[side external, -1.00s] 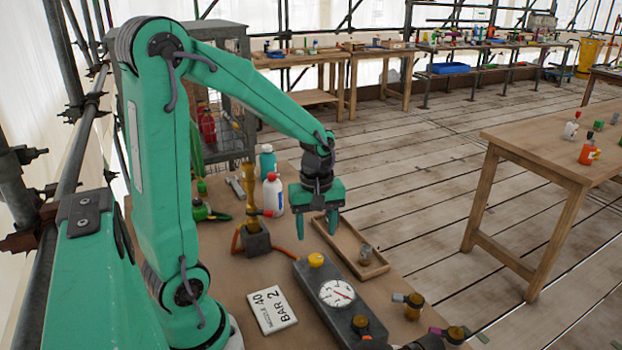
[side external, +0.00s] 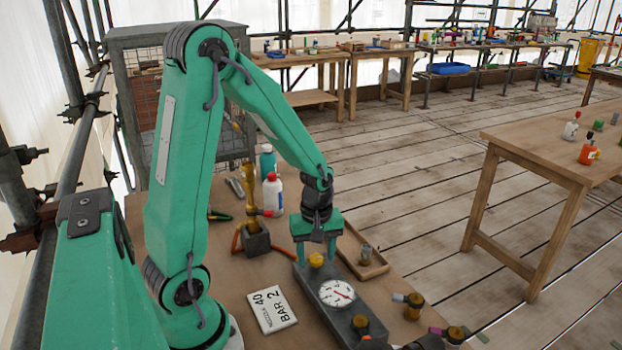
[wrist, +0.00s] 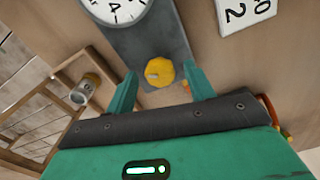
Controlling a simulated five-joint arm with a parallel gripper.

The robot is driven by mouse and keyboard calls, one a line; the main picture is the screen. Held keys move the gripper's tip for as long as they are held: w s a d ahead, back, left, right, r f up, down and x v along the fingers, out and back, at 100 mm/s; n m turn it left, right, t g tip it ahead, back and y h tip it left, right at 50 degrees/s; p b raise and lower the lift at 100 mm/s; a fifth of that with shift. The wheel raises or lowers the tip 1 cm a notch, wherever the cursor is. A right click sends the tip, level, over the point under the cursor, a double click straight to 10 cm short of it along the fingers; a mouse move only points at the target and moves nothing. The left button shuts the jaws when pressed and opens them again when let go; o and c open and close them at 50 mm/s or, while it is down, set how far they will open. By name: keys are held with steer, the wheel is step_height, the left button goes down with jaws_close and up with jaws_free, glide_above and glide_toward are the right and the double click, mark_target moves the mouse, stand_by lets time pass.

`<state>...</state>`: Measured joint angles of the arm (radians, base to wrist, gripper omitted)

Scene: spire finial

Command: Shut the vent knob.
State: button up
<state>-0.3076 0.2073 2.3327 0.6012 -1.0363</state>
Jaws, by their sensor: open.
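A yellow knob (side external: 316,260) sits on the near-arm end of a dark grey block (side external: 318,288) that also carries a round white gauge (side external: 337,293). In the wrist view the knob (wrist: 159,72) lies between the fingertips of my gripper (wrist: 162,84), slightly beyond them, with a gap on each side. My gripper (side external: 317,256) points down over the knob, open and empty. A second, darker knob (side external: 361,322) is on the block's other end. No label shows which one is the vent knob.
A wooden tray (side external: 352,237) with a small jar (side external: 366,255) stands right of the block. A brass fitting (side external: 249,190) on a dark base and a red-capped white bottle (side external: 273,194) stand behind. A white card (side external: 272,310) reading "BAR 2" lies at left.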

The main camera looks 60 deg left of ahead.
steer(key=c, duration=1)
steer(key=shift+o, duration=0.2)
steer(key=shift+m, duration=0.5)
steer(key=m, duration=1.1)
steer(key=shift+m, duration=0.3)
steer(key=o, duration=1)
steer(key=shift+c, duration=0.2)
